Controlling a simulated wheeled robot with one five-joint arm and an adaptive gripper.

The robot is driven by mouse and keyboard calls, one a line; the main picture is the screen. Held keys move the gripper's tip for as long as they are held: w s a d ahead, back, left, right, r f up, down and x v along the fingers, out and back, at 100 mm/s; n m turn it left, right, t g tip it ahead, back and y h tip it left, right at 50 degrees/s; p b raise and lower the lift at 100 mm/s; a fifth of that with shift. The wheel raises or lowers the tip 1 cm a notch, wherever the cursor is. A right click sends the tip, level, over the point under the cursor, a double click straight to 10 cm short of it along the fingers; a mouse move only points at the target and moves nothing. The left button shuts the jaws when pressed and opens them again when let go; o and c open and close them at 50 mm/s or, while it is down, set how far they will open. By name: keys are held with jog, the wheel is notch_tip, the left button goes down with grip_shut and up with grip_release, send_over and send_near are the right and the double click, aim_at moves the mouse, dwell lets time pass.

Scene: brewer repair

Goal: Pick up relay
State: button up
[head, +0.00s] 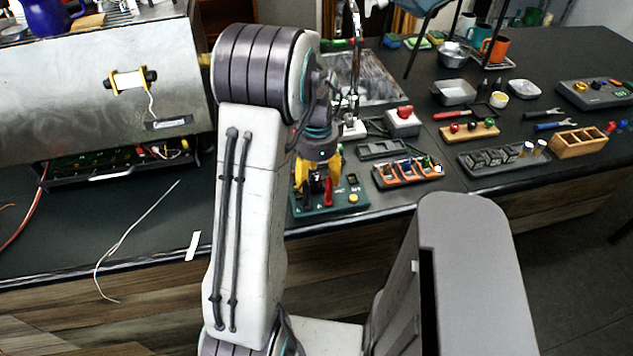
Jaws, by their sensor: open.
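My gripper (317,185) hangs pointing down over a green board (340,207) near the table's front edge. Its yellow wrist and dark fingers show partly behind my arm, and the fingers are open. Red and dark parts and a yellow button (353,198) show on the board around the fingertips. I cannot make out for certain which part is the relay. Small dark parts sit in an orange tray (408,179) to the right of the gripper, too small to name. My arm hides the left part of the board.
The silver brewer (90,85) stands at left with its electronics drawer (115,170) open. A black compartment tray (500,158), a wooden box (578,142) and a red-button box (403,122) stand at right. A loose wire (135,228) lies on bare table at front left.

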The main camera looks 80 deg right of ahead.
jog(key=shift+f, duration=0.2)
grip_shut()
dwell(0.6)
